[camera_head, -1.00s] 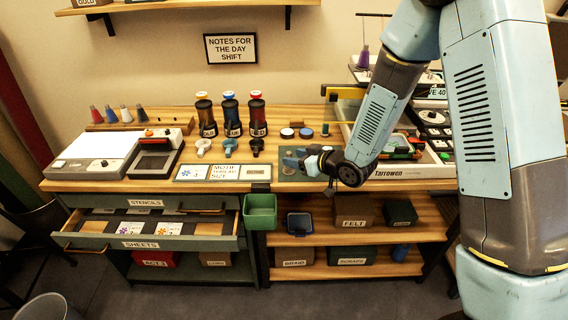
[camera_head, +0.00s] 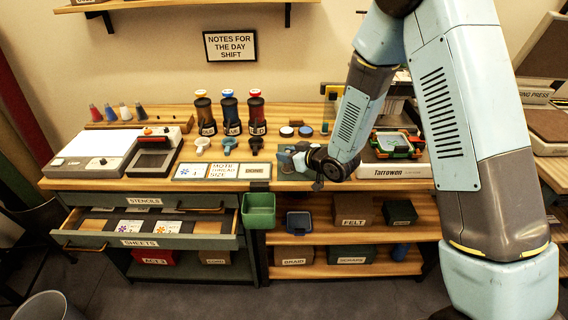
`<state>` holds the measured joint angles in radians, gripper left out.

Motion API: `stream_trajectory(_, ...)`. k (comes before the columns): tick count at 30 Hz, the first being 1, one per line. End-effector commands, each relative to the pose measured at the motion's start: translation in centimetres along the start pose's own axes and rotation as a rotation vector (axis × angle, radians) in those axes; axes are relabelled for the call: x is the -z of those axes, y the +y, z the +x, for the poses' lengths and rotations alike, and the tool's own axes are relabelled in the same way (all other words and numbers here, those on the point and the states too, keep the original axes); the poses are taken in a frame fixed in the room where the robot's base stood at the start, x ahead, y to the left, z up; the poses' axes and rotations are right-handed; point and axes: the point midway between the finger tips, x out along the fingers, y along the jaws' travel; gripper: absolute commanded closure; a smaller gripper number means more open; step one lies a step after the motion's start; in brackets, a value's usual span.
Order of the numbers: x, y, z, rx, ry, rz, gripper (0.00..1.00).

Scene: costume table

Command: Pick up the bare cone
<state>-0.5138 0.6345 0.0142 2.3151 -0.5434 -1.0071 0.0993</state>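Three labelled dark bottles (camera_head: 230,115) with small cups in front stand between the cones and my gripper. A grey-white machine (camera_head: 95,158) sits front left. An open drawer (camera_head: 148,228) juts out below. A green bin (camera_head: 259,211) hangs at the table edge.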

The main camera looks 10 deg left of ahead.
Motion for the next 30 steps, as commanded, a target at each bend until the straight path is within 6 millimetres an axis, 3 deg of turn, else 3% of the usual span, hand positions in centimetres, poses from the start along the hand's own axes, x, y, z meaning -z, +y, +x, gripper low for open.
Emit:
stream_trajectory(9,0.0,0.1,-0.1,-0.002,0.000,0.001,1.00)
stream_trajectory(20,0.2,0.1,-0.2,-0.002,0.001,0.001,1.00)
stream_trajectory(26,2.0,0.1,-0.9,-0.002,0.003,-0.001,1.00)
stream_trajectory(30,3.9,0.1,-2.4,0.000,0.003,-0.002,1.00)
